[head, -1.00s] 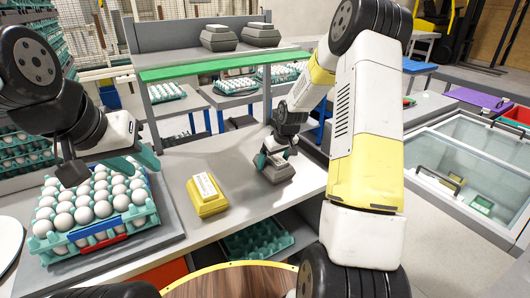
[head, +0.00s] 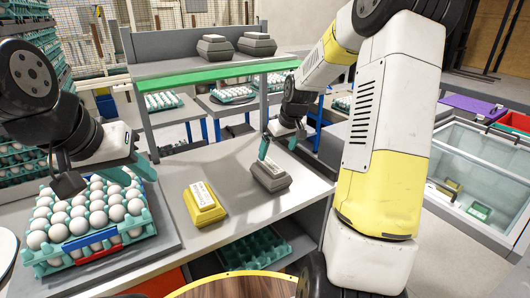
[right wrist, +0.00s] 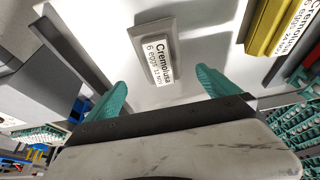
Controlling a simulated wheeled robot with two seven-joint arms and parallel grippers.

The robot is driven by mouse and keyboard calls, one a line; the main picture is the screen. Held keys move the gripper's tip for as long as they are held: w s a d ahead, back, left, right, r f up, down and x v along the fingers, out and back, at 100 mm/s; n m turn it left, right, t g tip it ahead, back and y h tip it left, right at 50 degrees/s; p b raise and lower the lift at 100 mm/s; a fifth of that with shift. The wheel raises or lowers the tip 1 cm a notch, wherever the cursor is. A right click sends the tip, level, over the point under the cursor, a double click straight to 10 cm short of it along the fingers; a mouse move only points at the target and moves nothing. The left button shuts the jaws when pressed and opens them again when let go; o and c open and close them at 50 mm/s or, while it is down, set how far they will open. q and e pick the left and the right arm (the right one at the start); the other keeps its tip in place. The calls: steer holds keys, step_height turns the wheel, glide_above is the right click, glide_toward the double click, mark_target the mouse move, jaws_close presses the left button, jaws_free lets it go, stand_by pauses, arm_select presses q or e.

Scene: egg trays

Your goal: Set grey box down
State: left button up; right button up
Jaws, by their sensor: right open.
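The grey box (head: 270,176) sits upright on the grey table, with a white label on its top. In the right wrist view the grey box (right wrist: 152,48) lies beyond the fingertips, its label facing the camera. My right gripper (head: 281,143) is just above and behind the box. In the right wrist view its teal fingers (right wrist: 160,85) are spread wide with nothing between them. My left gripper (head: 105,180) hangs over the egg tray at the left. Its dark and teal parts show, but its finger opening is unclear.
A yellow box (head: 205,207) stands left of the grey box. A full egg tray (head: 88,258) lies at the left. Two more grey boxes (head: 222,49) sit on the shelf behind. The table between the boxes is clear.

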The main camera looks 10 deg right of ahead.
steer(key=s+a+r+m, duration=0.1)
steer(key=s+a+r, duration=0.1)
steer(key=s+r, duration=0.3)
steer(key=s+a+r+m+t, duration=0.1)
steer(key=s+r, duration=0.4)
steer(key=s, duration=0.9)
steer(key=s+a+r+m, duration=0.1)
steer(key=s+a+r, duration=0.2)
steer(key=s, duration=0.7)
step_height(320, 180, up, 2)
steer(key=shift+r+t+y, duration=0.25)
steer(key=shift+t+y, duration=0.05)
steer(key=shift+t, duration=0.1)
